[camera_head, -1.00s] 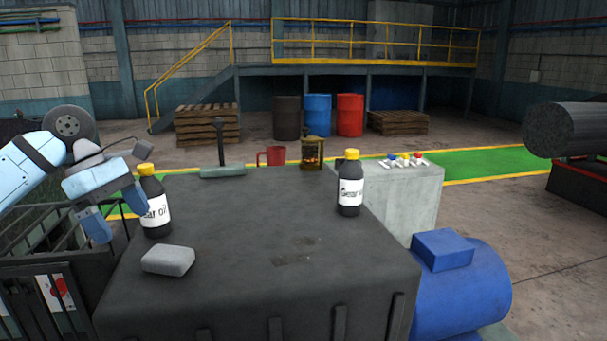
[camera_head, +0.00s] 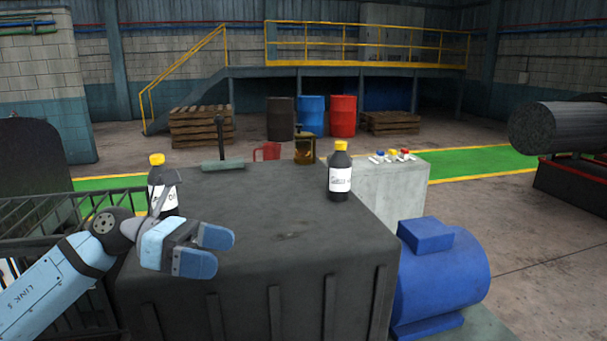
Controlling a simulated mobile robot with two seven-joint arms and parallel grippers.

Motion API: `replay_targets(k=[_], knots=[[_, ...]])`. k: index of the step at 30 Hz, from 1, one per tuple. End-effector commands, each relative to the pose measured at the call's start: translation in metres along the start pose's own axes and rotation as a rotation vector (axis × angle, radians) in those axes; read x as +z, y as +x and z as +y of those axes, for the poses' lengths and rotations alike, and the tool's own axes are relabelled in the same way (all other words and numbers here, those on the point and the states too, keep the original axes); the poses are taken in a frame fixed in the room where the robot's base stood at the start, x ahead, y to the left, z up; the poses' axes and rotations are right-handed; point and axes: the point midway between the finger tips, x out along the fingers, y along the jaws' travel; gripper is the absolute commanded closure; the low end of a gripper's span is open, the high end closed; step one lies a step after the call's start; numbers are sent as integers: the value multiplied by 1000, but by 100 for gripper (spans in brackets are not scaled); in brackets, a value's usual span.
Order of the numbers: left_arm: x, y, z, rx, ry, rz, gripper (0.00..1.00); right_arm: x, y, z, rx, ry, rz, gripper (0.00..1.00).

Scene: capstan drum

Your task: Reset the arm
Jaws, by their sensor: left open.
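My left arm comes in from the left edge, and its gripper (camera_head: 221,251) is open and empty in front of and above the dark machine top (camera_head: 270,215). Its two blue fingers point right with a gap between them. A black oil bottle with a yellow cap (camera_head: 157,159) stands behind my left gripper, its lower part partly covered by it. A second yellow-capped bottle (camera_head: 340,176) stands upright at the right side of the machine top. My right gripper is out of view.
A red mug (camera_head: 268,151), a brass lantern-like item (camera_head: 304,150) and a T-shaped handle (camera_head: 221,146) are at the back edge. A blue motor (camera_head: 440,275) stands at the right, a railing cage (camera_head: 40,220) at the left. The middle of the top is clear.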

Motion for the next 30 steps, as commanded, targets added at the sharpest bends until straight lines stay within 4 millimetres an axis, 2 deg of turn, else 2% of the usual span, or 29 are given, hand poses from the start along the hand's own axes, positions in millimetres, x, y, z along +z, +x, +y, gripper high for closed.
replay_targets(k=[1,4,8,11,14,17,18,20,22,24,25,26,30], knots=[[0,14,-7,-4,-92,-151,9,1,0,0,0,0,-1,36],[8,22,-12,16,-300,-450,9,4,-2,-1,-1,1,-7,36],[4,12,-7,63,-620,-821,9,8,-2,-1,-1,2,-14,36],[-18,-8,2,122,-892,-1090,9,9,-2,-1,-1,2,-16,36],[-58,-28,9,202,-1181,-1341,9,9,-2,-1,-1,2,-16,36],[-113,-47,8,310,-1478,-1576,9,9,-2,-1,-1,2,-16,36],[-140,-53,4,361,-1601,-1663,9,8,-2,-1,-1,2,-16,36],[-180,-60,-7,449,-1782,-1789,9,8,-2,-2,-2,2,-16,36],[-228,-64,-27,568,-1987,-1919,9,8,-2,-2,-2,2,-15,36],[-266,-65,-49,681,-2152,-2016,9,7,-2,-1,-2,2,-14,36],[-279,-66,-59,726,-2210,-2049,9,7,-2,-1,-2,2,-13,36],[-291,-65,-68,-758,2228,2046,9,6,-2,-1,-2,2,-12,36],[-332,-62,-106,-800,2070,1832,9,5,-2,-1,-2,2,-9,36]])
